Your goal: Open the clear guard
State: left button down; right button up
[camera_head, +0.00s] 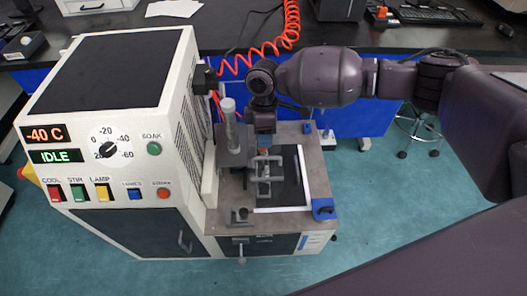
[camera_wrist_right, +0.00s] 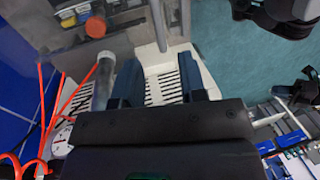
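A pale-edged rectangular panel (camera_head: 311,180), which looks like the clear guard, is on the grey platform beside the white cabinet. Its white edges show at the right and front; I cannot tell whether it lies flat or stands. A metal fixture (camera_head: 264,172) is left of it. My right gripper (camera_head: 265,142) points down over the rear of the platform, behind the fixture. In the right wrist view its two dark blue fingers (camera_wrist_right: 160,80) are apart, with nothing clearly held between them. Contact with the guard cannot be seen. My left gripper does not show in the head view.
The white cabinet (camera_head: 110,130) with dial and buttons stands left of the platform. A grey cylinder on a post (camera_head: 229,108) rises close left of my right gripper. An orange coiled hose (camera_head: 290,25) hangs behind. Blue blocks (camera_head: 323,209) sit at the platform's right corners.

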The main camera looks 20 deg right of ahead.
aim_at(265, 153)
jog(key=f, duration=0.3)
jog(key=s+f+b, duration=0.1)
jog(key=f, duration=0.2)
jog(key=shift+s+a+f, duration=0.1)
jog(key=shift+a+f, duration=0.05)
grip_shut()
